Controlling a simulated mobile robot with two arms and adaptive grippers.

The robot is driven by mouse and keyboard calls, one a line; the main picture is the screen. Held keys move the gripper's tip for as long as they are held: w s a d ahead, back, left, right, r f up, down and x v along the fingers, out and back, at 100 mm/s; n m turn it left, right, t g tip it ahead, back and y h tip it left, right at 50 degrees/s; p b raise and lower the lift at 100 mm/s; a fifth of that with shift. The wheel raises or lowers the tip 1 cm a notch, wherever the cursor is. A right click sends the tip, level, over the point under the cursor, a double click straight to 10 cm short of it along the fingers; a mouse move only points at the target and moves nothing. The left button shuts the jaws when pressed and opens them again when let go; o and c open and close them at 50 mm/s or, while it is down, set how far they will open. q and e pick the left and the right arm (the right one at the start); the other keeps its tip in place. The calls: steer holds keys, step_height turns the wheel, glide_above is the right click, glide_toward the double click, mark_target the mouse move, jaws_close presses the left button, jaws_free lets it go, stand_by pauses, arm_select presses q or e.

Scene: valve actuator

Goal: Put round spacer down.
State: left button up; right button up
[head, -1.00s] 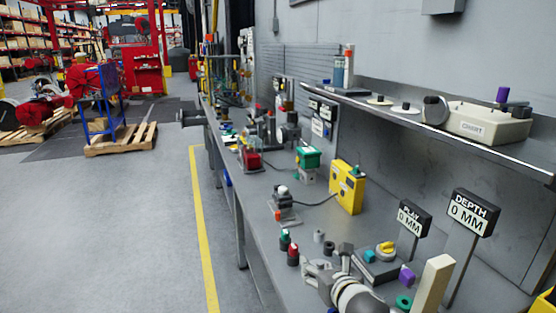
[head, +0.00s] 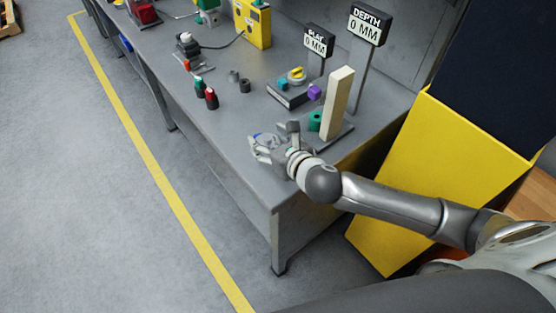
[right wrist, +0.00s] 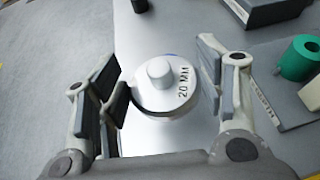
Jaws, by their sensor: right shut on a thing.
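The round spacer (right wrist: 163,85) is a pale disc with a knob on top and "20 MM" printed on its face. In the right wrist view it sits between the two fingers of my right gripper (right wrist: 165,88). In the head view my right gripper (head: 264,148) is low at the front edge of the grey workbench (head: 240,130), shut on the spacer. The spacer is hardly visible there, and I cannot tell whether it touches the bench top. A bit of blue shows at its rim in the wrist view. My left gripper is not in view.
A green ring (head: 315,121) and an upright cream block (head: 338,100) stand just right of the gripper. A yellow bin (head: 420,170) stands right of the bench.

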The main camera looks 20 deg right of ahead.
steer(key=shift+s+d+f, duration=0.2)
steer(key=shift+s+f, duration=0.2)
steer(key=shift+f, duration=0.15)
steer(key=shift+s+d+f, duration=0.2)
steer(key=shift+s+f, duration=0.15)
steer(key=shift+f, duration=0.15)
steer(key=shift+s+d+f, duration=0.25)
steer(key=shift+s+f, duration=0.25)
steer(key=shift+f, duration=0.15)
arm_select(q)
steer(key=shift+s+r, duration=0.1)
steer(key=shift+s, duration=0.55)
arm_select(e)
steer(key=shift+f, duration=1.5)
steer(key=shift+f, duration=0.1)
steer(key=o, duration=1.2)
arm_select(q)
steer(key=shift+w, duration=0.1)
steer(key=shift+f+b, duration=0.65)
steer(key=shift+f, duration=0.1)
arm_select(e)
steer(key=shift+v, duration=6.05)
